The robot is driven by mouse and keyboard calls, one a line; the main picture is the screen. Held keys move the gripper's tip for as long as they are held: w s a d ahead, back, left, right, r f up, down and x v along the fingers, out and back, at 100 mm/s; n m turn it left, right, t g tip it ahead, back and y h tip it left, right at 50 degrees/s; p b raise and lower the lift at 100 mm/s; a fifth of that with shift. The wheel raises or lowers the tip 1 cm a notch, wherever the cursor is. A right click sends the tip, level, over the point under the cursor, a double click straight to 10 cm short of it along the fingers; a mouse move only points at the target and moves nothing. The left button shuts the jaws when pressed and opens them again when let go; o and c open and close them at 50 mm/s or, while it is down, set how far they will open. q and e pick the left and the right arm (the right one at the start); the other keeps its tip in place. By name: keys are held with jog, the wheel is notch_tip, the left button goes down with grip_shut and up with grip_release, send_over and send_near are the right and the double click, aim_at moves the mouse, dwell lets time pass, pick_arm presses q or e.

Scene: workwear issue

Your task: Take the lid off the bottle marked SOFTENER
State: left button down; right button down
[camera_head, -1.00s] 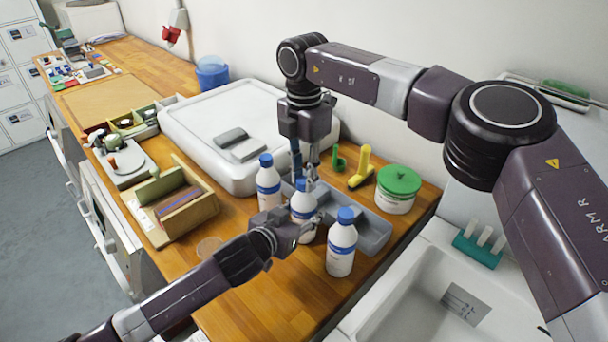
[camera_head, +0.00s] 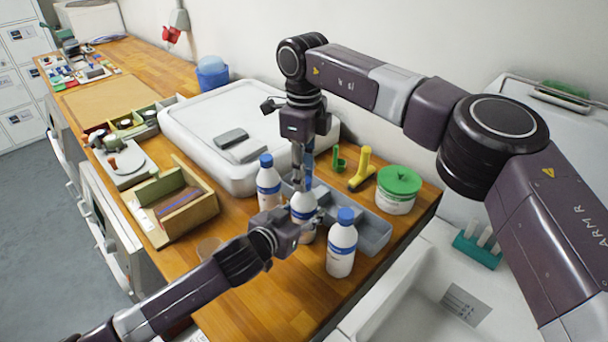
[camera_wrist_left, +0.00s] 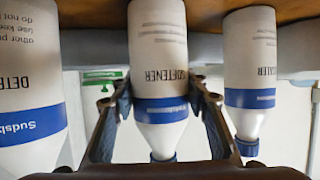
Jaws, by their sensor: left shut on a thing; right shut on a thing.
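The white SOFTENER bottle (camera_wrist_left: 158,70) with a blue band stands upright between the fingers of my left gripper (camera_wrist_left: 163,105) in the left wrist view, which is upside down. In the head view it is the middle bottle (camera_head: 304,207); my left gripper (camera_head: 300,222) is shut on its body from the left. My right gripper (camera_head: 302,188) points straight down over its top, shut on the lid, which its fingers mostly hide there. The blue lid (camera_wrist_left: 163,157) shows at the bottle's neck in the left wrist view; I cannot tell whether it is loose.
Similar blue-capped bottles stand close on either side (camera_head: 269,187) (camera_head: 341,247). Behind are a grey tray (camera_head: 371,231), a yellow tool (camera_head: 361,169) and a green-lidded tub (camera_head: 396,192). A sink (camera_head: 400,305) lies right. The wooden counter (camera_head: 262,291) is clear in front.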

jog(key=n, duration=0.5)
jog(key=shift+w+d+n, duration=0.1)
jog(key=shift+w+n, duration=0.05)
jog(key=shift+n, duration=0.25)
jog(key=n, duration=0.3)
jog(key=shift+n, duration=0.3)
jog(key=shift+r, duration=0.2)
jog(key=shift+r, duration=1)
jog(key=shift+r, duration=2)
pick_arm(q)
jog(key=c, duration=1)
grip_release()
jog(key=shift+c, duration=0.2)
